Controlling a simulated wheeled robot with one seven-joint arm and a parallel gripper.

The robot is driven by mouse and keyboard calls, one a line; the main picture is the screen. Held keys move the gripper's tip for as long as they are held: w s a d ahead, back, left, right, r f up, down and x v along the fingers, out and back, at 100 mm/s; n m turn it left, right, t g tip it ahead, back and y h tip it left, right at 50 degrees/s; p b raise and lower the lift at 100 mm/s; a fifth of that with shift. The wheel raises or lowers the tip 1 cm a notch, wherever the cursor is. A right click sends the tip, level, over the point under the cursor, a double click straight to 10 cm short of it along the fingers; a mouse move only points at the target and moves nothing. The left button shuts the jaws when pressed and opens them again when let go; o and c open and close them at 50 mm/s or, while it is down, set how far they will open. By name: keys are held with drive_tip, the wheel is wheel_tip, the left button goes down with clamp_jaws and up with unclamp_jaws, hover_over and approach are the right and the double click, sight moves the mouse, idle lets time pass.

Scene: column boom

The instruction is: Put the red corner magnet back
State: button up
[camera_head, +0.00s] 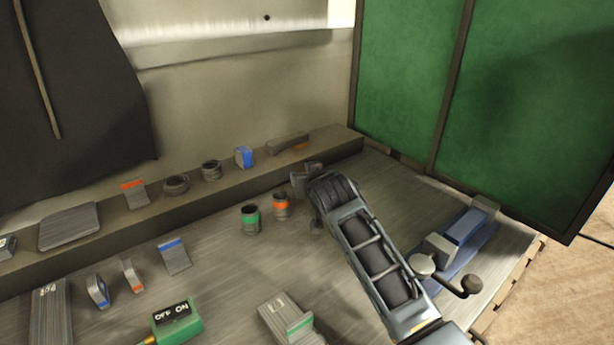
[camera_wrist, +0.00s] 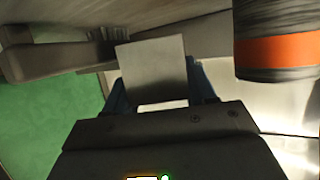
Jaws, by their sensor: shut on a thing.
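My gripper (camera_head: 307,200) is low over the bench, just right of an orange-banded cylinder. In the wrist view my gripper (camera_wrist: 160,88) is shut on a plain grey block (camera_wrist: 152,68) with a flat square face between the blue fingers. No red shows on this block, so I cannot tell from its colour whether it is the red corner magnet. The arm hides it in the head view. Other red-orange marked pieces are a grey block (camera_head: 134,193) on the back ledge and a small upright piece (camera_head: 131,275) on the bench.
The orange-banded cylinder (camera_head: 281,207) stands close beside my gripper and fills the upper right of the wrist view (camera_wrist: 278,50). A green-banded cylinder (camera_head: 250,219) is left of it. A blue vise (camera_head: 465,232) stands right.

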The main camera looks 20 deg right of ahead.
drive_tip(key=shift+f+b, duration=0.4)
drive_tip(key=shift+f, duration=0.1)
drive_tip(key=shift+f, duration=0.1)
drive_tip(key=o, duration=1.3)
drive_tip(key=shift+r+p, duration=0.4)
drive_tip(key=shift+r, duration=0.15)
drive_tip(key=shift+s+r, duration=0.2)
drive_tip(key=d+v, duration=0.1)
drive_tip(key=v, duration=1)
drive_tip(key=shift+s+a, duration=0.3)
drive_tip(key=shift+a, duration=0.2)
